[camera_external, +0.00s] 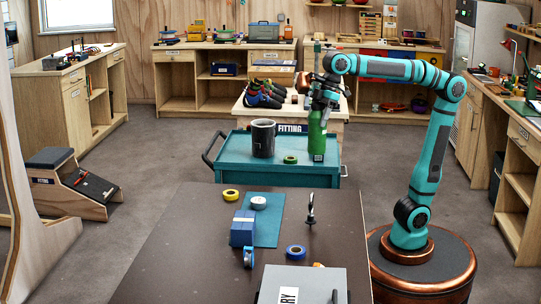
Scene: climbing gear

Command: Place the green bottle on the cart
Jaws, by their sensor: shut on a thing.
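The green bottle (317,138) is upright over the right part of the teal cart (240,172). Its base appears at the level of the cart's top, but I cannot tell whether it touches. My gripper (321,98) is shut on the bottle around its upper part and hides some of it. The arm reaches in from the right. On the cart top, a black mug (263,138) stands to the left of the bottle, and a green tape roll (290,160) lies between them.
A brown table (170,245) in front holds tape rolls (231,195), a blue block (243,228), a teal mat (268,232) and a grey box (305,285). Behind the cart, a fitting bench (335,117) carries shoes (262,97). Floor is open left of the cart.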

